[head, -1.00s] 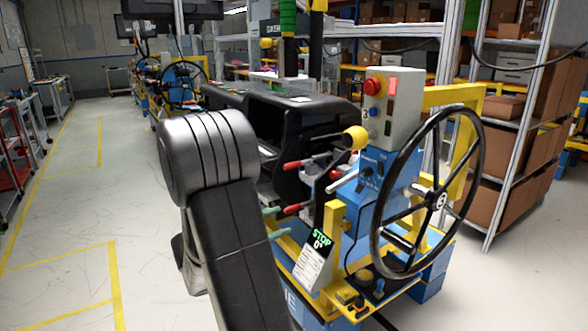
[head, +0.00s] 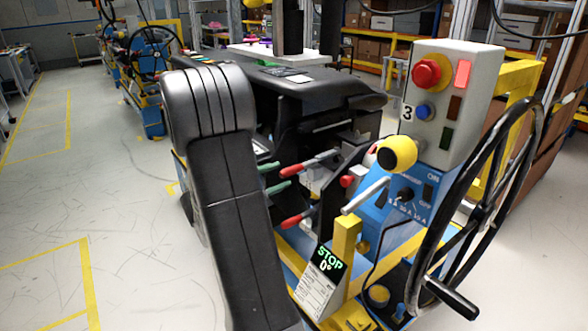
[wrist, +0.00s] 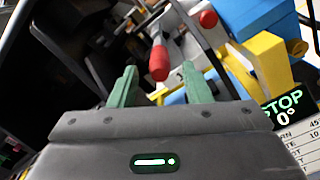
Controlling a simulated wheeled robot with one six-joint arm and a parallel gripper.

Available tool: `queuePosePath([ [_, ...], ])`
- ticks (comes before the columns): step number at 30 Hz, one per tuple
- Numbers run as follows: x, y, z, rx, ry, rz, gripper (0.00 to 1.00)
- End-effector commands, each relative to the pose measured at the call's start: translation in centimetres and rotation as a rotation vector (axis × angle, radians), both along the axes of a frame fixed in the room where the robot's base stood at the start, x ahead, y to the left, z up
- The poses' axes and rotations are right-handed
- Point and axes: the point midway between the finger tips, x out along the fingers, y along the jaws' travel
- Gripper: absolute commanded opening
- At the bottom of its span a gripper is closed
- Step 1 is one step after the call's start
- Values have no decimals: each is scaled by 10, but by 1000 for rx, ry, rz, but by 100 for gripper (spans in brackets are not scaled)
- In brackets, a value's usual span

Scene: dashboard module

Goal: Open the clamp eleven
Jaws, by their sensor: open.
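Two clamps with red handles sit on the dashboard fixture in the head view, an upper handle (head: 293,169) and a lower handle (head: 293,222). No label reading eleven is legible. My gripper (head: 276,176) is open, with its green fingers just left of the upper handle and about level with it. In the wrist view my gripper (wrist: 160,82) has a red handle (wrist: 159,60) ahead of and between its fingertips, with no visible contact. It looks like the upper one. Another red tip (wrist: 208,18) is farther up and right. My arm hides part of the fixture's left side.
A black handwheel (head: 490,200) and a control box (head: 452,100) with a red button stand at the right. A yellow ball knob (head: 397,153) and a STOP display (head: 327,265) are close by. The black dashboard (head: 300,90) lies behind. Floor at left is clear.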

Motion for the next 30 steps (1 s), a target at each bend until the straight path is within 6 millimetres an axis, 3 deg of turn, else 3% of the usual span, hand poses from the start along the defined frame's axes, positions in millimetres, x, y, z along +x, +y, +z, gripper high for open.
queuePosePath([
  [9, 28, -39, 1, 0, 0, -3, 44],
  [23, 36, -49, 0, 0, 0, 1, 44],
  [25, 36, -49, 0, 0, 0, 1, 36],
  [30, 36, -49, 0, 0, 0, 1, 3],
])
